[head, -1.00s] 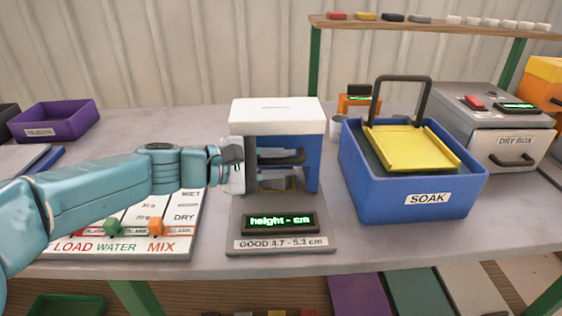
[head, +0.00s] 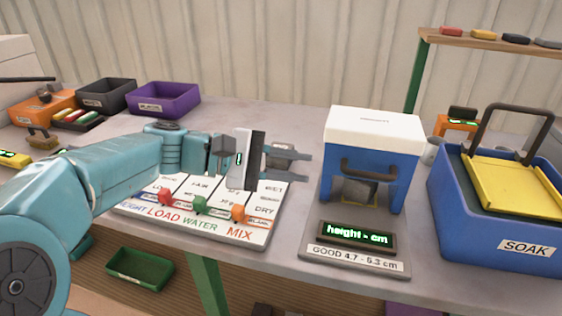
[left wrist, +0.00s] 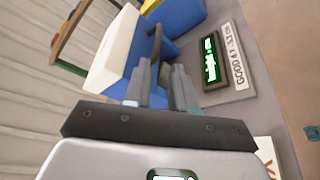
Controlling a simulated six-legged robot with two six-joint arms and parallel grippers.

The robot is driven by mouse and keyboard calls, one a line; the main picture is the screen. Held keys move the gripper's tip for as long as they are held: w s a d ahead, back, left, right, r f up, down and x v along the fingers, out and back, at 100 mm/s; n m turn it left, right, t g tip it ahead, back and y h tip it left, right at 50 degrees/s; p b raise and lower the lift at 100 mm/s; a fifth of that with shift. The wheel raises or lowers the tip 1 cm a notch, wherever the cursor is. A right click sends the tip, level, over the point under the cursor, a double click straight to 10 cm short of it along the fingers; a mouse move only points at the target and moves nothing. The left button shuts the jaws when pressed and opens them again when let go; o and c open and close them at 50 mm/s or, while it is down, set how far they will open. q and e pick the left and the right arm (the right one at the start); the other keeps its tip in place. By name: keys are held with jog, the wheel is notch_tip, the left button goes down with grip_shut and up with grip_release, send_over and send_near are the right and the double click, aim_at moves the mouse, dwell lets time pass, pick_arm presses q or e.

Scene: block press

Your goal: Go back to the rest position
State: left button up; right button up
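My left gripper (head: 303,166) is in the air over the right end of the load/water/mix panel (head: 250,235), left of the block press (head: 375,130). Its two fingers are spread apart with nothing between them. The left wrist view also shows the separated, empty fingers (left wrist: 163,75), with the press beyond them. The press has a white top, a blue body and a dark handle. A grey block-like piece (head: 352,190) shows in its opening. Its display (head: 358,236) reads "height - cm". My right gripper is not in view.
The blue SOAK tub (head: 470,225) with a yellow tray (head: 510,185) stands right of the press. Purple (head: 165,98), black (head: 107,95) and orange (head: 40,107) bins sit at the back left. A green bin (head: 140,268) is below the table. The table behind my gripper is mostly clear.

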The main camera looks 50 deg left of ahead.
pick_arm(q)
jog(key=shift+v, duration=1.05)
